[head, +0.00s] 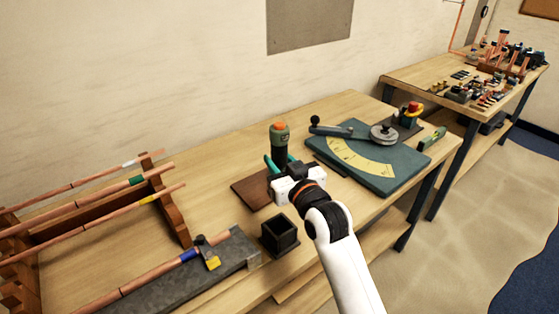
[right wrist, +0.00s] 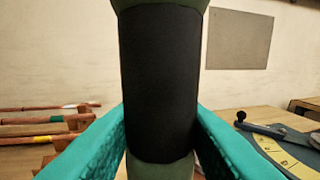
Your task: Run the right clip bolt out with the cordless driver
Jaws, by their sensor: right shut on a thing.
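The cordless driver (head: 279,146) stands upright over the near table, with a dark green body, a black grip and an orange patch on top. My right gripper (head: 279,168) has its teal fingers on both sides of it. In the right wrist view the driver's black grip (right wrist: 160,85) fills the middle, with a teal finger against each side. The driver's lower end is hidden behind my gripper, so I cannot tell if it touches the brown mat (head: 248,194). Copper pipework (head: 503,48) stands on the far table; no clip bolt can be made out there. My left gripper is out of view.
A black square holder (head: 280,236) stands at the table's front edge. A teal bending board (head: 372,158) with a lever lies to the right. A wooden rack (head: 170,210) of copper pipes and a grey slab (head: 235,252) fill the left. Open floor lies to the right.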

